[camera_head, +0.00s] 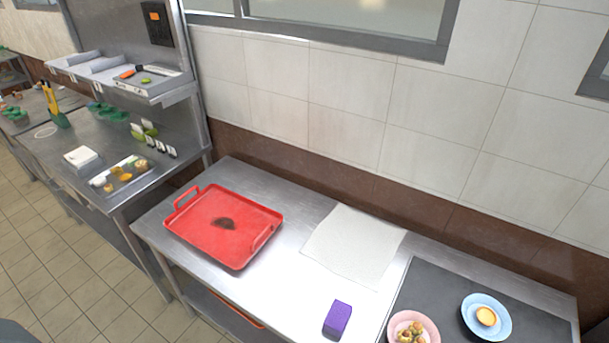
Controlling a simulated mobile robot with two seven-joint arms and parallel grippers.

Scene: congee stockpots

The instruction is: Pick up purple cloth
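The purple cloth (337,319) is a small, folded, block-like bundle. It lies on the steel table (290,279) near its front edge, in the lower middle of the head view. It sits apart from the things around it, with bare metal on its sides. Neither my left nor my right gripper shows in this view.
A red tray (195,234) with a dark stain lies to the left, and a white cloth (341,241) lies behind. A dark mat (452,288) on the right bears a pink plate (396,322) and a blue plate (471,305) with food. A tiled wall (345,95) bounds the back.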

